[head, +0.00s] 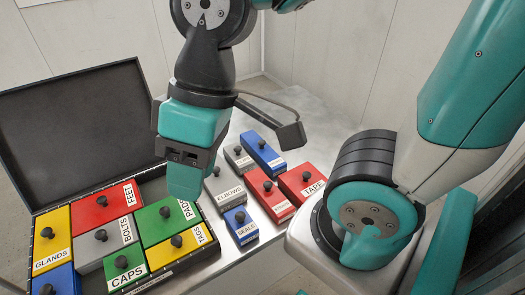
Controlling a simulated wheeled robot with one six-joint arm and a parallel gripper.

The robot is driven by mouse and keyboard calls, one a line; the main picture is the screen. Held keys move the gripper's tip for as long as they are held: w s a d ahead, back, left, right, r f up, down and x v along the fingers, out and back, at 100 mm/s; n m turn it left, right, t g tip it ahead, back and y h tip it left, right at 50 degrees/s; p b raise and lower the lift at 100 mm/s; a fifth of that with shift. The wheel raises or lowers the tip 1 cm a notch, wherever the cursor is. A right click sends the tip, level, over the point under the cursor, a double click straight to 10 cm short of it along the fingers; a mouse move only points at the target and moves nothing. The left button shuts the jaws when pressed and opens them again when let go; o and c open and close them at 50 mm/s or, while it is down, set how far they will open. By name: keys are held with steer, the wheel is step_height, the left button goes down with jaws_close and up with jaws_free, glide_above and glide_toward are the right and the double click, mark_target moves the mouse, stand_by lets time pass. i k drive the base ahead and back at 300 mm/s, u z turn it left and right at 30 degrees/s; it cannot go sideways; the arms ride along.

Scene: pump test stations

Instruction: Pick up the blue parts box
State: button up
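Three blue boxes with black knobs show in the head view. A small one labelled SEALS (241,226) lies on the grey table just right of the open case. A third blue box (53,281) sits in the case's near left corner, cut off by the picture's lower edge. My gripper (184,188) points down over the case's right side, left of the SEALS box in the picture. One teal finger shows; the other is hidden, so its opening is unclear. No held box is visible.
The black case (75,125) has its lid raised at the back and holds several yellow, red, grey and green boxes. A grey ELBOWS box (222,188), another grey box (239,158) and two red boxes (302,182) crowd the table. My arm covers the right side.

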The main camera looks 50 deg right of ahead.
mark_target(241, 225)
steer(key=z, duration=1.05)
steer(key=k, duration=0.6)
steer(key=u, duration=1.1)
